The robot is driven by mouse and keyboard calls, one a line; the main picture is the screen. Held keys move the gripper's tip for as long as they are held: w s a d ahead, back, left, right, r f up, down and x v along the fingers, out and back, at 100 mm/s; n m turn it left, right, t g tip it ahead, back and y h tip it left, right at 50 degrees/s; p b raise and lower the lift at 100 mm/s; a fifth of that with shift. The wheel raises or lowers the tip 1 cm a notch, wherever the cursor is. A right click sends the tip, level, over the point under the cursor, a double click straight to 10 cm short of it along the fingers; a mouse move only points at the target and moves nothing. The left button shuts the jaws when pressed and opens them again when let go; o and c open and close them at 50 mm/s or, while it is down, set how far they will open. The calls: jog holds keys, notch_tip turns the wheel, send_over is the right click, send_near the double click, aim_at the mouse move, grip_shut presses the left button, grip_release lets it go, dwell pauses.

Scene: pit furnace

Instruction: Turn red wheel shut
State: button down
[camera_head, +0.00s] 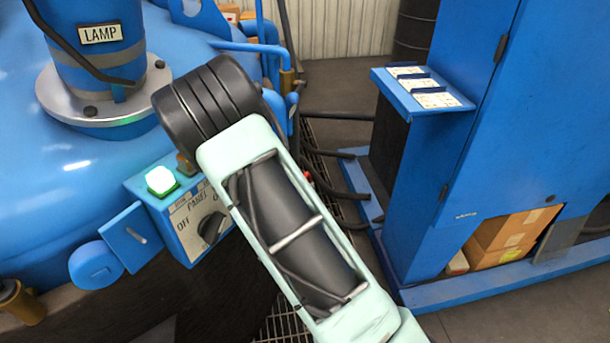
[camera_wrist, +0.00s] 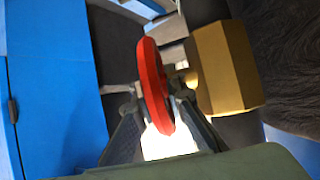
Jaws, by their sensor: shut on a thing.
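The red wheel (camera_wrist: 152,85) shows nearly edge-on in the wrist view, beside a brass hexagonal fitting (camera_wrist: 226,68) on its right. My gripper (camera_wrist: 158,115) is shut on the wheel, one dark finger on each side of its lower part. In the head view only a small bit of red (camera_head: 307,176) shows past the right edge of my arm. My arm hides the rest of the wheel and my gripper there. The wheel's turn position cannot be told.
A blue tank with a LAMP port (camera_head: 100,33) and a panel box (camera_head: 192,222) with a lit green button (camera_head: 161,180) stand left of my arm. A blue cabinet (camera_head: 500,130) with a small shelf (camera_head: 422,90) stands right. Dark hoses (camera_head: 345,195) cross the floor between.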

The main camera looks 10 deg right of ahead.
jog(key=g+y+p, duration=0.1)
jog(key=p, duration=0.2)
jog(key=g+p, duration=0.2)
jog(key=p, duration=0.1)
jog(key=shift+r+g+y+p, duration=0.25)
jog(key=shift+g+y+p, duration=0.05)
jog(key=shift+y, duration=0.1)
jog(key=g+p, duration=0.1)
jog(key=p, duration=0.2)
jog(key=shift+s+f+g+y, duration=0.1)
jog(key=shift+f+g+y, duration=0.25)
jog(key=shift+g+y, duration=0.05)
jog(key=shift+f, duration=0.15)
jog(key=c, duration=2)
grip_release()
jog(key=shift+o, duration=0.2)
jog(key=shift+r, duration=0.2)
jog(key=shift+s+a+r, duration=0.1)
jog(key=shift+a+r, duration=0.05)
jog(key=shift+r, duration=0.15)
jog(key=v, duration=1.1)
